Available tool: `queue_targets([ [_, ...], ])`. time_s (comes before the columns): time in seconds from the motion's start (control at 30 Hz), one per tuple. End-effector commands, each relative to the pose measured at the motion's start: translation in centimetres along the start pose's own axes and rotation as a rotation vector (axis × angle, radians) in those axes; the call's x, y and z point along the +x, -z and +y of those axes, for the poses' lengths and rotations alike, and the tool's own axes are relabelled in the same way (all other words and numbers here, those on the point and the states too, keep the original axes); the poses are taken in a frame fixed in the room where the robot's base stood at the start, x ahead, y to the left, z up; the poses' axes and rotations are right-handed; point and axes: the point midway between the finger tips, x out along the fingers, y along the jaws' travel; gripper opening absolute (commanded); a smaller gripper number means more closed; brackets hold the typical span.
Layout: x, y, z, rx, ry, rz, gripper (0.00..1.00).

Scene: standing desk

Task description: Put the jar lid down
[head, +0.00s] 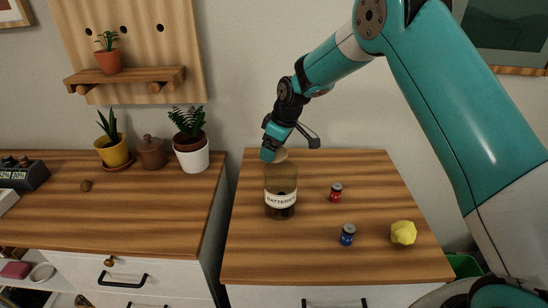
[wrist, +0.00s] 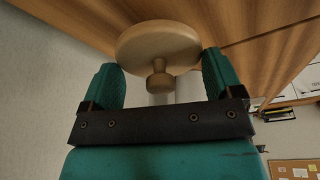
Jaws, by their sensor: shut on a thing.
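The jar lid (wrist: 158,45) is a pale wooden disc with a small round knob, seen between the two teal fingers of my gripper (wrist: 160,80) in the wrist view. My gripper is shut on it. In the head view my gripper (head: 272,152) is at the far left part of the desk, and the lid (head: 281,155) shows partly beside its fingers. The brown glass jar (head: 281,184), labelled for batteries, stands upright just below and in front of them. I cannot tell whether the lid touches the jar or the desk.
The wooden desk (head: 320,250) carries a red battery (head: 336,192), a blue battery (head: 347,235) and a yellow faceted object (head: 403,232) right of the jar. Its front left is clear. A cabinet (head: 150,220) with potted plants stands left, across a narrow gap.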

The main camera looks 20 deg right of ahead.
Motion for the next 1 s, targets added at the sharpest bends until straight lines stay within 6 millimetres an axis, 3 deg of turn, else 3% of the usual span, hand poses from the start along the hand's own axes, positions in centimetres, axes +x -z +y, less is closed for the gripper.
queue_targets([
  [0.3,3.9,-1.2,0.0,0.001,0.001,-0.002,0.62],
  [0.63,4.3,-1.4,0.0,0.0,0.0,-0.001,0.62],
  [0.67,4.3,-1.4,0.0,0.0,0.0,-0.001,0.88],
  [0.7,4.2,-1.3,0.0,0.0,0.0,-0.001,0.97],
  [1.0,3.8,-1.2,0.0,0.0,0.0,-0.001,1.0],
])
